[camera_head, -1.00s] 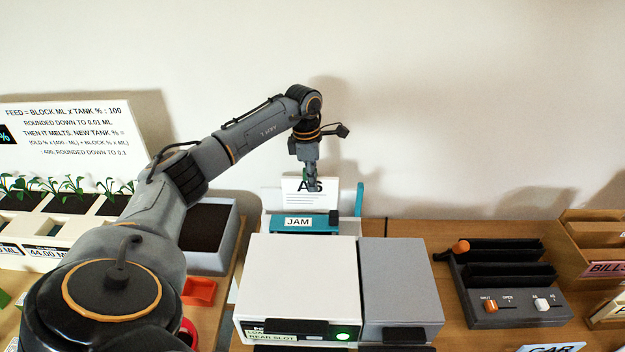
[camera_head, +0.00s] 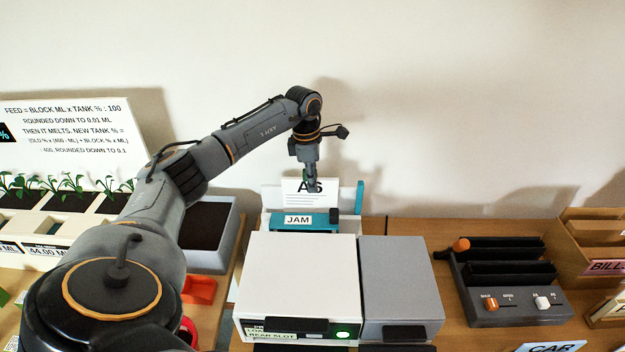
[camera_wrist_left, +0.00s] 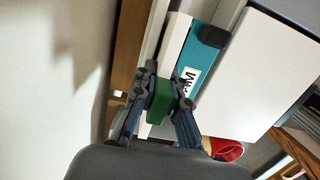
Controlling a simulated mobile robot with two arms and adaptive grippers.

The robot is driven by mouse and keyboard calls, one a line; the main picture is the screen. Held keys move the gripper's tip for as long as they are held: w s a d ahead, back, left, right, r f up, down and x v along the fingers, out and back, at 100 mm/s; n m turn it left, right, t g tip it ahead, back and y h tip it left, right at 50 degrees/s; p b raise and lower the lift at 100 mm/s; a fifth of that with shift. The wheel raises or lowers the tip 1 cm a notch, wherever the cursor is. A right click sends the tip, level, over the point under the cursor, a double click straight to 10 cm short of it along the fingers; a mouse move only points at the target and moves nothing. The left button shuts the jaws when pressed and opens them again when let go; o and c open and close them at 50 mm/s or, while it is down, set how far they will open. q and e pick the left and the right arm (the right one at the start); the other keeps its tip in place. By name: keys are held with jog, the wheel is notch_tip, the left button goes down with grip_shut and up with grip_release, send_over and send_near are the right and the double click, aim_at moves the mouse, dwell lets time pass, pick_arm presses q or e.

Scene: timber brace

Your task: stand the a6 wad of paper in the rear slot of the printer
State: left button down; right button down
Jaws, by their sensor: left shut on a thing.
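The printer (camera_head: 298,275) is a white box with a "REAR SLOT" label and a green light on its front. Behind it is a teal bar (camera_head: 280,222) marked JAM, also in the left wrist view (camera_wrist_left: 202,55). The white A6 wad of paper (camera_head: 300,199) stands upright behind this bar; its lower edge is hidden. Whether the wad touches the slot bottom is hidden. My right gripper is out of view.
A grey box (camera_head: 400,285) adjoins the printer's right side. A dark slotted device (camera_head: 510,300) with switches stands farther right, beside brown trays (camera_head: 595,232). Planters and a sign (camera_head: 70,130) are at left. The wall is close behind.

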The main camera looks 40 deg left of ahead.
pick_arm(q)
jog(key=shift+f, duration=0.3)
jog(key=shift+t+h+b, duration=0.3)
jog(key=shift+b, duration=0.2)
jog(key=c, duration=1.3)
grip_release()
jog(key=shift+o, duration=0.5)
jog(key=o, duration=0.4)
jog(key=shift+r, duration=0.1)
